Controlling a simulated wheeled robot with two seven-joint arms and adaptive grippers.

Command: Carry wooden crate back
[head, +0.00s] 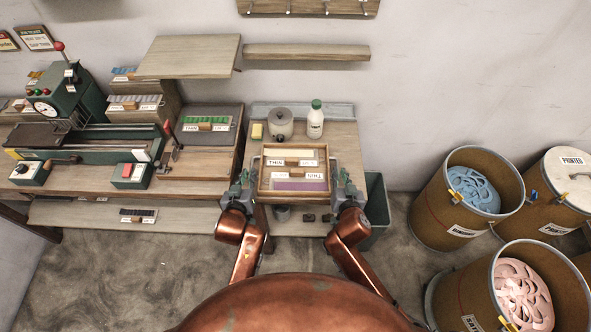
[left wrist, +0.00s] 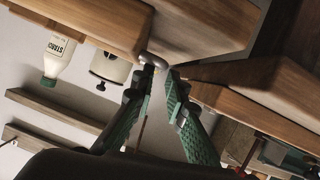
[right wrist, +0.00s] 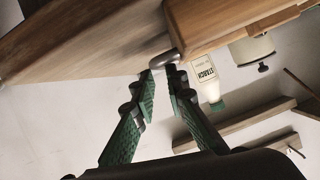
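The wooden crate (head: 264,183) is in the middle of the head view, by the small wooden table, holding two labelled blocks, one pale and one purple, with wooden grips. My left gripper (head: 240,190) is at its left side. In the left wrist view its fingertips (left wrist: 159,72) are close together around the crate's dark handle (left wrist: 152,60). My right gripper (head: 347,190) is at the right side. In the right wrist view its fingertips (right wrist: 161,72) close on the other dark handle (right wrist: 165,56). Whether the crate touches the table is unclear.
A pot (head: 281,124), a starch bottle (head: 315,119) and a yellow sponge (head: 257,131) stand behind the crate. A bench with a green machine (head: 90,140) is left. A green bin (head: 377,205) and several drums (head: 425,200) are right.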

